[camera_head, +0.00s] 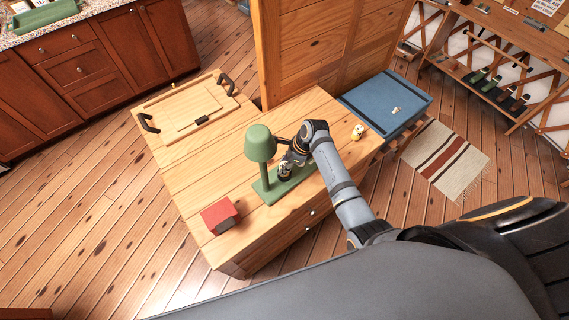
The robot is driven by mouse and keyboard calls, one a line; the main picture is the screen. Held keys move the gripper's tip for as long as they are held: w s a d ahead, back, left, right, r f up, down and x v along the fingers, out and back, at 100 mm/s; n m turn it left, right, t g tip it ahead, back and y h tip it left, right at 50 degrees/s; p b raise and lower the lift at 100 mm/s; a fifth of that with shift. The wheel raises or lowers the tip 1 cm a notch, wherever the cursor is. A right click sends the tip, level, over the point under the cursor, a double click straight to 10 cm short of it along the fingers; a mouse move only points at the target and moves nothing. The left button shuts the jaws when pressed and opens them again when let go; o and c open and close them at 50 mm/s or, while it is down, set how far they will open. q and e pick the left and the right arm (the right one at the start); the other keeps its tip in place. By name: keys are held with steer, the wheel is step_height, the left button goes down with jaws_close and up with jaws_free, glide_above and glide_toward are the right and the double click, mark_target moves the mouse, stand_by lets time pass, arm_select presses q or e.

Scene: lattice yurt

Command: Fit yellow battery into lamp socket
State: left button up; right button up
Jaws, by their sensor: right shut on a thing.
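A green lamp with a rounded shade (260,143) stands upright on a long green base (300,187) on the wooden cabinet top. My right gripper (287,163) is over the base, just right of the lamp's stem. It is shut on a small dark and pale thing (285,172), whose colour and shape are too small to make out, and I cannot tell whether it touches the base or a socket. A small yellow and white thing (358,132) lies on the cabinet top to the right; I cannot tell what it is. My left gripper is not in view.
A small red-roofed house (219,215) stands at the cabinet's front left. A wooden partition (320,50) rises behind.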

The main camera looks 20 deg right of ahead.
steer(key=shift+f, duration=0.85)
steer(key=o, duration=1.2)
steer(key=shift+o, duration=0.2)
steer(key=v, duration=1.2)
